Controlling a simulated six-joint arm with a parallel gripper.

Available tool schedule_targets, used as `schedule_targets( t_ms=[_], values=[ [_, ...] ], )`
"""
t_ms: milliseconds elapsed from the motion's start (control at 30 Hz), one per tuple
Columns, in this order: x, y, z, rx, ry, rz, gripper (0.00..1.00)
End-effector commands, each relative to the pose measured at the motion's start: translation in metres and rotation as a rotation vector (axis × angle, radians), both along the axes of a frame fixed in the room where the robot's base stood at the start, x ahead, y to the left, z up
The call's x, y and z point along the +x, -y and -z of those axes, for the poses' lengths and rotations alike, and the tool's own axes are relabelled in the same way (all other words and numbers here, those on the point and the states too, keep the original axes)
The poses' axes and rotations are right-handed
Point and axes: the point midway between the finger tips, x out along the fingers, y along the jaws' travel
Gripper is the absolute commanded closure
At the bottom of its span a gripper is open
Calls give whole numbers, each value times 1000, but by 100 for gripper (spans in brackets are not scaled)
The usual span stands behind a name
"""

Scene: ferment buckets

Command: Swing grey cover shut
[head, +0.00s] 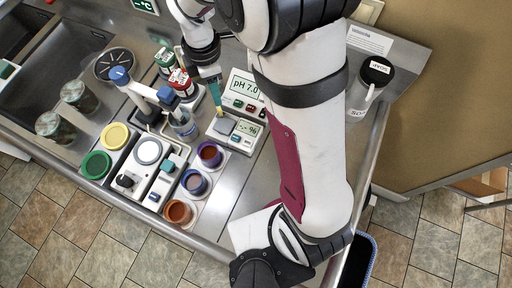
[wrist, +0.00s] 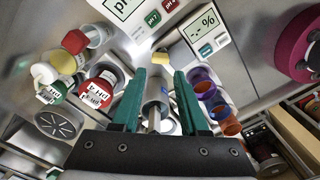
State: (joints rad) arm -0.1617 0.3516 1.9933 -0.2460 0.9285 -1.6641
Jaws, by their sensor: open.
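A white meter with a "%" display (head: 243,129) lies on the steel counter; it also shows in the wrist view (wrist: 207,34). At its left end is a flat grey piece (head: 223,126), which looks like the grey cover; I cannot tell its exact angle. A small yellow block (wrist: 160,58) is beside the meter, just beyond my fingertips in the wrist view. My gripper (head: 215,94) is above and behind the meter's left end.
A pH meter (head: 245,90) stands behind. Red-capped (head: 180,82) and green-capped bottles are left of my gripper. A clear beaker (head: 184,124) stands below an electrode stand. Purple (head: 210,155), blue and orange cups stand in front. Bare counter (head: 245,185) is at the front right.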

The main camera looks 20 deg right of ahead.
Motion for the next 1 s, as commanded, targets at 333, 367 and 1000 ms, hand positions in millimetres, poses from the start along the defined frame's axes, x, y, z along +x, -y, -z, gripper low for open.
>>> schedule_targets(
  t_ms=[333, 367, 1000],
  values=[
    [-15, 5, -89, 10, 0, 132, 56],
    [-23, 7, -92, 15, -3, 206, 56],
    [-191, 24, -96, 81, -134, 1758, 56]
  ],
)
